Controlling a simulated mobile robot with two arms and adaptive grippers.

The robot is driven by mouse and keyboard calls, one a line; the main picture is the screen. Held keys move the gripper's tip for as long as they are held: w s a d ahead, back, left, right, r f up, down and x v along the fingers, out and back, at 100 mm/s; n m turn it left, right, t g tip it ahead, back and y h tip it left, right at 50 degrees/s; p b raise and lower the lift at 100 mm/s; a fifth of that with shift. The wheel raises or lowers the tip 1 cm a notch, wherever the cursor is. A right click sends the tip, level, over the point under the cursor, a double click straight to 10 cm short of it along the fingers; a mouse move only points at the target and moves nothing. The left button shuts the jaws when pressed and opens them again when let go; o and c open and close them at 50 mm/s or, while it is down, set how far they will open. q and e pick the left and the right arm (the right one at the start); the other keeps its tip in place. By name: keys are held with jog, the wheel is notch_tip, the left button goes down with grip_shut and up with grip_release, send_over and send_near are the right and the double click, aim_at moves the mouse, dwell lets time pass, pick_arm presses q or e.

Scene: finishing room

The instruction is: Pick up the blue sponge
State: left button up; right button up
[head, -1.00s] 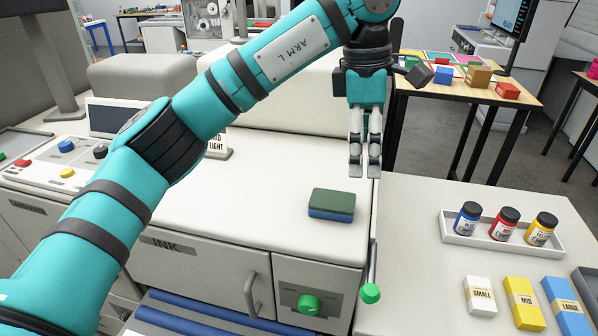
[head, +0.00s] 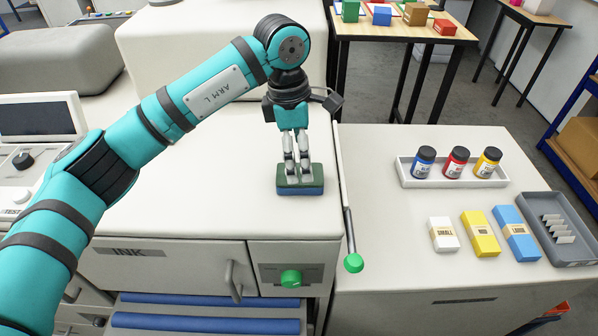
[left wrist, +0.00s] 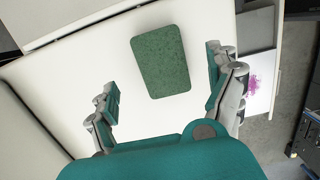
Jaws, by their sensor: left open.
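The blue sponge (head: 300,190) has a dark green top layer and lies flat on the white top of the ink cabinet. Its green top (left wrist: 160,61) shows in full in the left wrist view, between and beyond the fingers. My left gripper (head: 298,176) points down over the sponge in the head view, and its fingertips overlap the sponge there. In the left wrist view the left gripper (left wrist: 163,78) is open, with one finger on each side and clear gaps to the sponge. My right gripper is in neither view.
A lever with a green knob (head: 353,263) stands right of the sponge at the cabinet edge. On the right counter are a tray (head: 407,181) of ink bottles, several labelled boxes such as the yellow one (head: 480,233), and a grey tray (head: 572,254). The cabinet top left of the sponge is clear.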

aim_at(300, 174)
pick_arm(q)
jog(key=shift+s+d+f, duration=0.1)
jog(key=shift+f, duration=0.1)
jog(key=shift+f+p, duration=0.3)
jog(key=shift+p, duration=0.15)
notch_tip(300, 174, down, 4)
jog(key=shift+r+p, duration=0.2)
jog(key=shift+p, duration=0.85)
jog(key=shift+f, duration=0.45)
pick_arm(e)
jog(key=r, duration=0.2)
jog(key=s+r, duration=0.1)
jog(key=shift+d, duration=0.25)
pick_arm(q)
jog(key=c, duration=0.8)
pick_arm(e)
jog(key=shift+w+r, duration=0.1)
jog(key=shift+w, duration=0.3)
